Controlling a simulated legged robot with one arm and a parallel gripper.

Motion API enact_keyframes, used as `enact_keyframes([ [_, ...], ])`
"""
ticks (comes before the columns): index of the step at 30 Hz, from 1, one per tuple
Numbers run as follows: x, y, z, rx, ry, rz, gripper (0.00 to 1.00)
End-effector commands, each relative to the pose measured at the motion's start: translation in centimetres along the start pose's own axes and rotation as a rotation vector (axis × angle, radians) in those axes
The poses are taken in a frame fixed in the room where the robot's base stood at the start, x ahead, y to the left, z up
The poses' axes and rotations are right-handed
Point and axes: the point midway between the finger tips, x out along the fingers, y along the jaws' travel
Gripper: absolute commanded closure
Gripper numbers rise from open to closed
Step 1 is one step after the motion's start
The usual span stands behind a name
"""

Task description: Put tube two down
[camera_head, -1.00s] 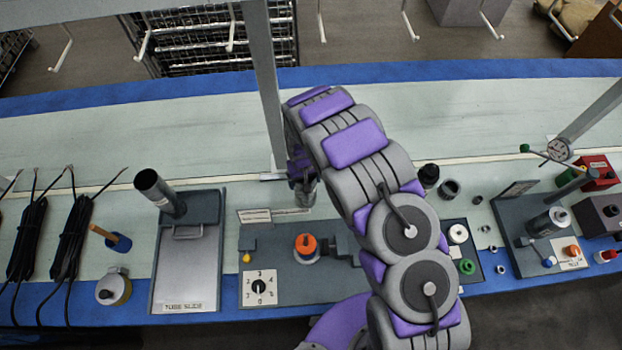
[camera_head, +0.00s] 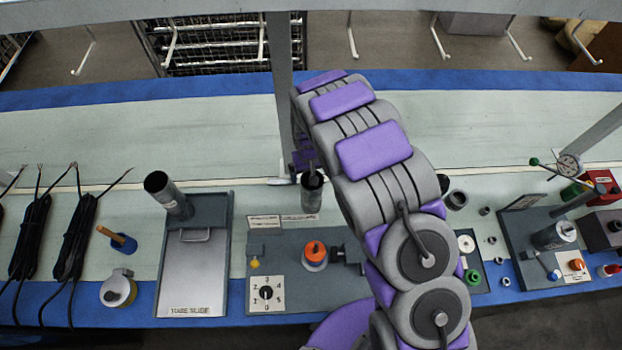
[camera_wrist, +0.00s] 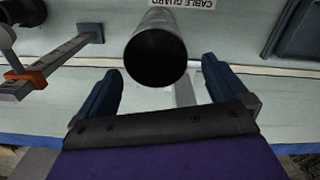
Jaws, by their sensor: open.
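A dark grey tube (camera_head: 312,194) stands upright on the bench behind the panel with the orange knob. In the wrist view the tube (camera_wrist: 157,22) shows its dark open end, just ahead of the fingertips and centred between them. My gripper (camera_wrist: 162,72) is open, with one dark finger on each side and clear gaps to the tube. In the head view my gripper (camera_head: 302,160) is at the tube's upper end, partly hidden by my arm. A second dark grey tube (camera_head: 168,195) leans in the tube slide holder at left.
The tube slide (camera_head: 193,275), the panel with the orange knob (camera_head: 315,252) and the station at right (camera_head: 525,250) line the near edge. Black cable bundles (camera_head: 72,240) lie at left. A grey post (camera_head: 283,90) rises behind my gripper. The bench's far strip is clear.

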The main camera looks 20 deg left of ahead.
Motion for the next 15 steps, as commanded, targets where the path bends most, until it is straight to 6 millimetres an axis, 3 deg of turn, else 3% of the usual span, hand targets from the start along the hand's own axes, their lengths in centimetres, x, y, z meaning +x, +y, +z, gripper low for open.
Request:
enact_keyframes([
  [1, -1.5, 0.2, 0.2, 0.002, 0.005, -0.002, 0.0],
  [6, -4.5, 0.6, 0.5, 0.002, 0.009, -0.007, 0.0],
  [15, -4.9, -0.2, -0.2, 0.002, -0.004, 0.002, 0.0],
])
